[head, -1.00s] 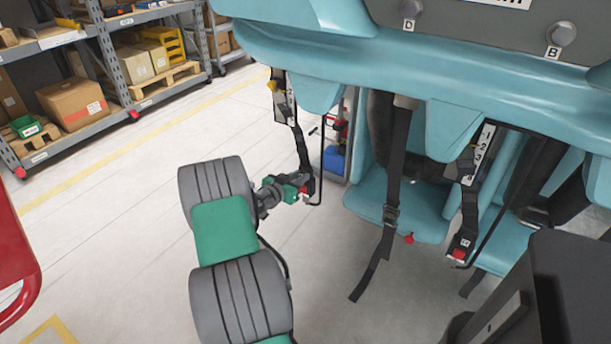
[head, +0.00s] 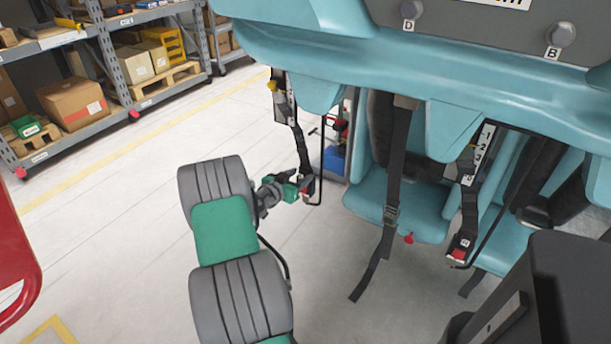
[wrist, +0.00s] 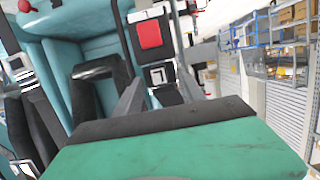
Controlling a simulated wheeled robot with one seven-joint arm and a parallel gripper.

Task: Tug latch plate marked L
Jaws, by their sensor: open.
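My gripper (head: 303,188) is at the end of my arm, beside the low end of the black strap (head: 302,145) on the left of the teal seat row. In the wrist view, my gripper's two fingers (wrist: 159,93) stand apart on either side of a dark latch plate with a pale tag (wrist: 158,76). The mark on the tag is too small to read surely. A buckle with a red button (wrist: 150,35) is just beyond the plate. I cannot tell whether the fingers touch the plate.
A second strap with a red-buttoned buckle (head: 460,250) hangs at the right, by a numbered strip (head: 480,150). A loose black strap (head: 390,215) hangs between them. Shelving with boxes (head: 75,103) is at the back left. Open floor (head: 110,200) lies left of my arm.

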